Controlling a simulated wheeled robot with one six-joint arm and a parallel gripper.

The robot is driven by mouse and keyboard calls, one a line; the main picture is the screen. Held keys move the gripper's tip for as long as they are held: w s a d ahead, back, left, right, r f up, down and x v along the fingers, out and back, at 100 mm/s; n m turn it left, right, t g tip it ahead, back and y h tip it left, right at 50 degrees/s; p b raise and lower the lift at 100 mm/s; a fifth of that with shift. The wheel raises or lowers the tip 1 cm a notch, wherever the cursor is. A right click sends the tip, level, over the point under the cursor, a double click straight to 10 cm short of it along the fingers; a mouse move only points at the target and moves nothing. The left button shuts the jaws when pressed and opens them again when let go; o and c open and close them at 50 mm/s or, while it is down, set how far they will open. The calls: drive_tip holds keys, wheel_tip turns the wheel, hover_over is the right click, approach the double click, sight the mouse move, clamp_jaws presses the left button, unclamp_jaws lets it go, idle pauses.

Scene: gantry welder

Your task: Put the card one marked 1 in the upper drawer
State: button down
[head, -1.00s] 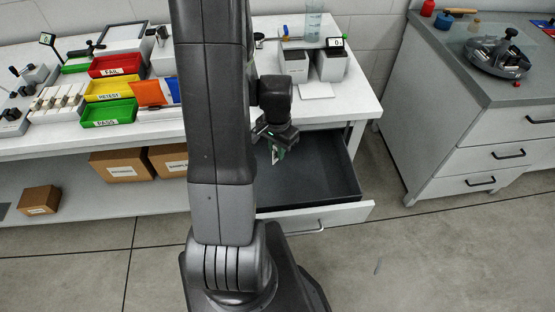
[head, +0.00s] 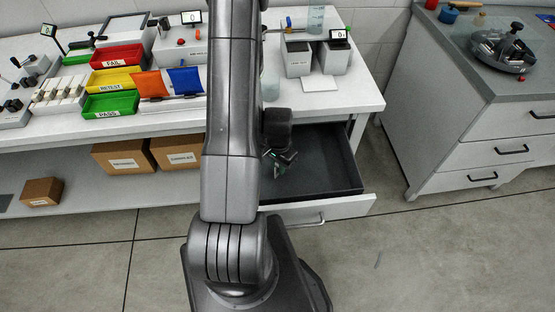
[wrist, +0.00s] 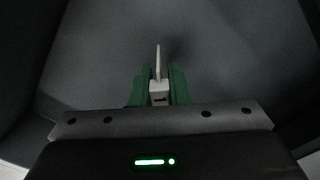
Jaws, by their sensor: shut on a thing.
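The upper drawer (head: 325,170) under the white bench stands open, with a dark interior. My gripper (head: 281,161) is over the left part of the drawer opening, partly hidden by my arm in the head view. In the wrist view my gripper (wrist: 158,90) has its green fingers shut on a thin pale card (wrist: 158,66), seen edge-on, with the drawer's dark floor (wrist: 230,60) beyond it. The card's mark cannot be read. Whether the card touches the drawer floor I cannot tell.
The bench top (head: 365,95) above holds red (head: 118,57), yellow and green (head: 110,104) trays and grey boxes. Cardboard boxes (head: 123,157) sit on the shelf below. A second cabinet (head: 470,130) stands at right. The drawer's right part is clear.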

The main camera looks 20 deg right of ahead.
drive_tip(key=w, duration=0.2)
drive_tip(key=w+p, duration=0.1)
drive_tip(key=shift+d+f, duration=0.35)
drive_tip(key=shift+f, duration=0.25)
drive_tip(key=shift+f, duration=0.1)
drive_tip(key=c, duration=1.4)
unclamp_jaws()
wheel_tip(320, 180, up, 12)
drive_tip(key=shift+r+b, duration=0.15)
drive_tip(key=shift+b, duration=0.15)
